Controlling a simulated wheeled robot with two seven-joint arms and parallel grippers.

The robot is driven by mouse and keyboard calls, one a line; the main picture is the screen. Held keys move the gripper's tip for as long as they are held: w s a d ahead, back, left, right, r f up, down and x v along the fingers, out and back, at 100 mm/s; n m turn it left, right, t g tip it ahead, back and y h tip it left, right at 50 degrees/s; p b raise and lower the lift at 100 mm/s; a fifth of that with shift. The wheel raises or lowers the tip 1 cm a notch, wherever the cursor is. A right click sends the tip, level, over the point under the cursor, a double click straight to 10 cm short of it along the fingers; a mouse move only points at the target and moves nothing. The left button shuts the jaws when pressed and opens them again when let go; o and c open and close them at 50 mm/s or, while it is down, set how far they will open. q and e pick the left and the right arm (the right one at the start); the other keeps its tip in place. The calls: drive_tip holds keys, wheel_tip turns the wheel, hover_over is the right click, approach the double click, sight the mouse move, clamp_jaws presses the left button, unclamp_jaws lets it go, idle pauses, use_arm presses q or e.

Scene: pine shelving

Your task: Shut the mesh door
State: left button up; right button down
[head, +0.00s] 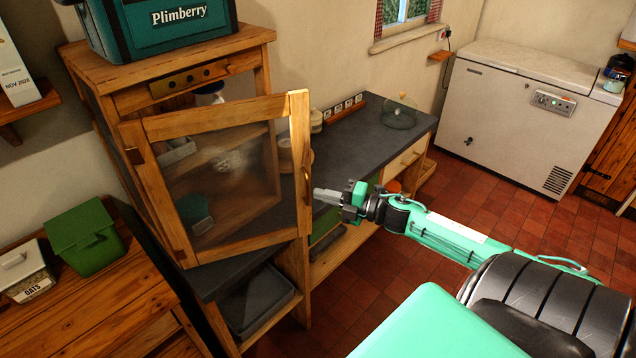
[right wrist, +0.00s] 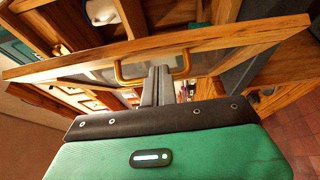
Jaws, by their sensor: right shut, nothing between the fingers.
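The mesh door (head: 222,122) has a pine frame around a see-through mesh panel and stands ajar on the pine cabinet, with hinges on its left side. Its bar handle (head: 307,178) is on the right-hand stile; in the right wrist view the handle (right wrist: 122,74) is a brass-coloured bow on the frame. My right gripper (head: 317,193) is just right of the handle side of the door. Its fingers (right wrist: 158,72) are together and empty, overlapping the handle's span in the right wrist view. I cannot tell whether they touch the door. My left gripper is out of view.
A teal Plimberry box (head: 150,30) sits on the cabinet top. Jars and a glass dome (head: 399,113) stand on the dark worktop (head: 365,130). A grey tray (head: 255,300) is below. A white chest freezer (head: 520,110) stands far right; the tiled floor between is clear.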

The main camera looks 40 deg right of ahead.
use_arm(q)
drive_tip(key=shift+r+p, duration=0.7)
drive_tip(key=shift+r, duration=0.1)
use_arm(e)
drive_tip(key=w, duration=0.2)
drive_tip(key=w+d, duration=0.1)
drive_tip(key=w, duration=0.1)
drive_tip(key=shift+d, duration=0.1)
